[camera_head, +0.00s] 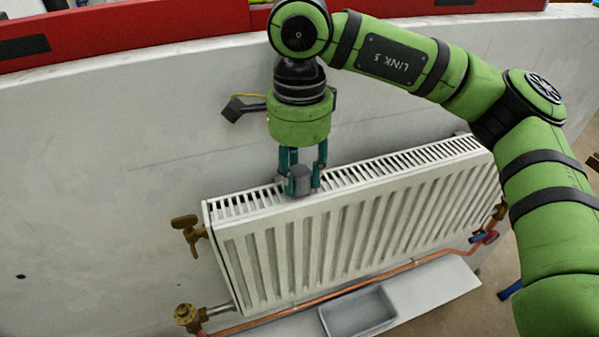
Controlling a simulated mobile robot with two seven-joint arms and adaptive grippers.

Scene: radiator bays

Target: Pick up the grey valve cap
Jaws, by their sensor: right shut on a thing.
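The grey valve cap (300,180) is between the fingers of my right gripper (302,186). The gripper points down and is shut on the cap, just above or at the top grille of the white radiator (300,240); I cannot tell whether the cap touches the grille. The fingers hide the sides of the cap. My left gripper is not in view.
A brass valve (187,316) stands at the radiator's lower left, and a brass fitting (186,232) sticks out at its upper left. A copper pipe (330,296) runs below. A grey tray (358,312) lies on a pale board (440,284) in front. A pale wall (110,170) stands behind.

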